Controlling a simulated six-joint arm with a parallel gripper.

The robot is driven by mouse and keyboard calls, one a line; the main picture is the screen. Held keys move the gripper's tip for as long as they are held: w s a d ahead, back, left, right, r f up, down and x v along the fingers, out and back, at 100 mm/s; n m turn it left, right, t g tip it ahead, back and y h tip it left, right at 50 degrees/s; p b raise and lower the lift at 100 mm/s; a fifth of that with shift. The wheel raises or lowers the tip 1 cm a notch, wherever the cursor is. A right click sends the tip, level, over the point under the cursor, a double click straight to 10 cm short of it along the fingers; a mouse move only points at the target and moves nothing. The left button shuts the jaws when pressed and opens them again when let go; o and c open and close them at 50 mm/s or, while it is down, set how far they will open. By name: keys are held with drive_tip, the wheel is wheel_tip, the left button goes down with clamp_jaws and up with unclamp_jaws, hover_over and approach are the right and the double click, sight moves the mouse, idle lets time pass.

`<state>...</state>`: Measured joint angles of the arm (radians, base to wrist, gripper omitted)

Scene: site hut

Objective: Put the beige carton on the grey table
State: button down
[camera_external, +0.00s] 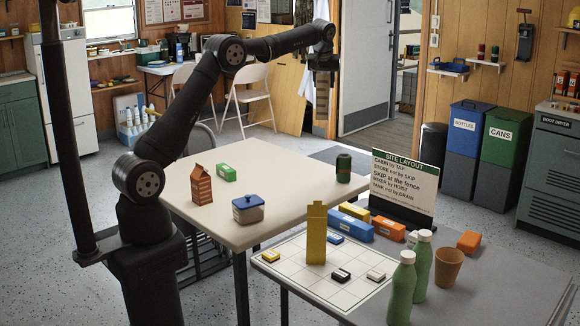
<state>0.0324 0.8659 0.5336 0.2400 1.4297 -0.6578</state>
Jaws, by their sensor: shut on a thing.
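My gripper (322,72) is high at the upper middle, pointing down, well above and behind the cream table. It is shut on a tall tan thing that looks like the beige carton (322,102), which hangs upright in the air. The carton is small here and blends with the wood panel behind it; dark gripper parts cover its upper part. The grey table (490,292) is at the lower right, in front of and to the right of the cream table (290,170).
The grey table bears a yellow carton (316,236), a sign (404,188), green bottles (402,288), a cup (448,268) and several blocks.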

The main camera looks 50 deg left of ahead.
drive_tip(key=s+d+m+h, duration=0.1)
drive_tip(key=s+d+m, duration=0.2)
drive_tip(key=d, duration=1.1)
drive_tip(key=s+d+m+h, duration=0.2)
drive_tip(key=d+m, duration=0.2)
drive_tip(key=d, duration=0.9)
drive_tip(key=s+d+m+h, duration=0.1)
drive_tip(key=s+d+m, duration=0.2)
drive_tip(key=d, duration=1.1)
drive_tip(key=s+d+m+h, duration=0.1)
drive_tip(key=s+d+m, duration=0.1)
drive_tip(key=s+d, duration=0.4)
drive_tip(key=s+d+m+h, duration=0.1)
drive_tip(key=s+d+m, duration=0.25)
drive_tip(key=d, duration=0.45)
drive_tip(key=s+d+m+g, duration=0.1)
drive_tip(key=s+d+m, duration=0.2)
drive_tip(key=s+d, duration=0.7)
drive_tip(key=s+d+m+g+h, duration=0.1)
drive_tip(key=s+d+m+g, duration=0.15)
drive_tip(key=s+d, duration=0.75)
drive_tip(key=s+d+m, duration=0.4)
drive_tip(key=s, duration=1.2)
wheel_tip(320, 180, down, 18)
drive_tip(key=w+d+f, duration=0.1)
drive_tip(key=w+f, duration=0.9)
drive_tip(key=w, duration=0.2)
drive_tip(key=shift+d+f, duration=0.2)
drive_tip(key=shift+w+f, duration=0.1)
drive_tip(key=shift+f, duration=0.1)
